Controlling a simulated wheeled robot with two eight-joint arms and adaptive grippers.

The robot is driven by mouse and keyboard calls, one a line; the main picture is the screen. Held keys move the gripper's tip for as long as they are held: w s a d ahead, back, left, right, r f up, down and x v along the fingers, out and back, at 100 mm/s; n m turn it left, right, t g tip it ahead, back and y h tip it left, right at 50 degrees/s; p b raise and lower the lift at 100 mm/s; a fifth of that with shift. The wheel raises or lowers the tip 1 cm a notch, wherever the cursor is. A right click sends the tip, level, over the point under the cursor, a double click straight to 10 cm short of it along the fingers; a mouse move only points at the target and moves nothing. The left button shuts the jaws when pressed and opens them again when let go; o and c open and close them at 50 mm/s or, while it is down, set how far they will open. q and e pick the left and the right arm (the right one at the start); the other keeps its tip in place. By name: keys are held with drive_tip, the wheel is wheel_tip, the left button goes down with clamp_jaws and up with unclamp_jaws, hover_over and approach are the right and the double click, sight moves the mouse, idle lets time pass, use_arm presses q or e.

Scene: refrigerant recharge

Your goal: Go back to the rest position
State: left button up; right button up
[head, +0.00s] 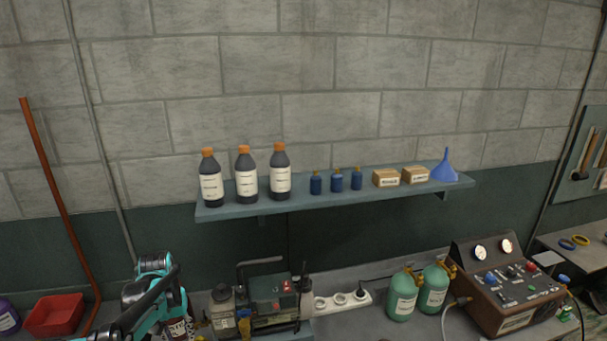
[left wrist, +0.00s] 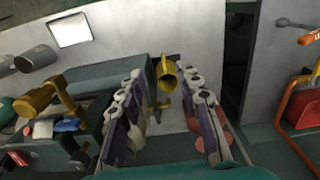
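In the left wrist view my left gripper (left wrist: 167,85) has its two fingers spread apart, with no object clearly held between them. A brass fitting (left wrist: 167,74) shows beyond the gap between the fingertips. In the head view my left arm (head: 150,295) comes in at the lower left, in front of a dark bottle with a red and white label (head: 179,328), which it partly hides. I cannot tell from the head view whether they touch. My right gripper is in neither view.
A pump unit (head: 272,296), power strip (head: 342,301), two green cylinders (head: 402,297) and a brown gauge console (head: 510,290) stand along the bench. A red bin (head: 55,315) is at far left. The wall shelf (head: 300,203) holds bottles, boxes and a blue funnel (head: 445,168).

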use_arm(q)
drive_tip(key=s+d+f+m+t+b, duration=0.1)
drive_tip(key=s+d+f+t+b, duration=0.2)
drive_tip(key=s+d+f+b, duration=0.3)
drive_tip(key=s+d+f+m+t+b, duration=0.2)
drive_tip(key=s+d+f+t+b, duration=0.2)
drive_tip(key=s+d+b, duration=0.5)
drive_tip(key=s+f+b, duration=0.2)
drive_tip(key=s+b, duration=0.1)
drive_tip(key=b, duration=0.1)
drive_tip(key=shift+s+d+f+b, duration=0.15)
drive_tip(key=shift+f+b, duration=0.1)
drive_tip(key=shift+b, duration=0.15)
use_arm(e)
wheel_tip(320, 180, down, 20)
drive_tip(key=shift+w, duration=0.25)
